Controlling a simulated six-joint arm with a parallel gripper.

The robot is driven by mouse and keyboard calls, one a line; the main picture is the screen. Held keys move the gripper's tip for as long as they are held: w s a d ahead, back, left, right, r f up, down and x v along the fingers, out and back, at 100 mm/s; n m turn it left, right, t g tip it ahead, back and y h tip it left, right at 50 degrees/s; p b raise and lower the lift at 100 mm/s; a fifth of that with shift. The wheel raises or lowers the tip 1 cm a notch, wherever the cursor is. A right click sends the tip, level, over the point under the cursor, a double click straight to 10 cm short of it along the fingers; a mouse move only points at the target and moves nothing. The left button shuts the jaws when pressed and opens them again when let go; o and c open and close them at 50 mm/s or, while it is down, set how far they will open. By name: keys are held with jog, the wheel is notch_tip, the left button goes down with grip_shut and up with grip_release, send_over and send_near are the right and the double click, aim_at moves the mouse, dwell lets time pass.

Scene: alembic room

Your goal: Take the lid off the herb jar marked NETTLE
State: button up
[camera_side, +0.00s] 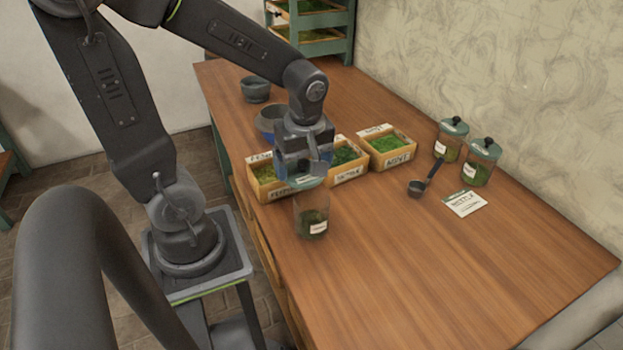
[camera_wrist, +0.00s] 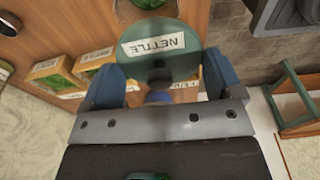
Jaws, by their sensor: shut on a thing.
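A clear glass jar (camera_side: 312,220) with green herbs in the bottom and a small white label stands upright near the table's front edge. Its grey-green lid (camera_side: 312,181) is at the jar's top. In the wrist view the round green lid (camera_wrist: 178,62) carries a white label (camera_wrist: 153,44) reading NETTLE. My gripper (camera_side: 306,165) points down over the jar and is shut on the lid, its two blue fingers on either side in the wrist view (camera_wrist: 165,78). I cannot tell whether the lid touches the jar rim.
Wooden boxes of herbs (camera_side: 390,147) stand behind the gripper. Two lidded jars (camera_side: 450,140) (camera_side: 480,163) are at the right back, near a dark scoop (camera_side: 418,188) and a written card (camera_side: 465,203). Dark bowls (camera_side: 256,90) are farther back. The table's right front (camera_side: 430,270) is clear.

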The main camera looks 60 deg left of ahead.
jog(key=s+a+r, duration=0.5)
jog(key=a+r, duration=0.1)
jog(key=a, duration=0.2)
jog(key=w+a+f, duration=0.2)
jog(key=w+f, duration=0.1)
jog(key=w, duration=0.4)
send_over(365, 203)
notch_tip(365, 203, down, 13)
jog(key=shift+s+d+r, duration=0.1)
jog(key=shift+d, duration=0.05)
jog(key=shift+f, duration=2.1)
jog(key=shift+f, duration=0.15)
jog(key=o, duration=0.7)
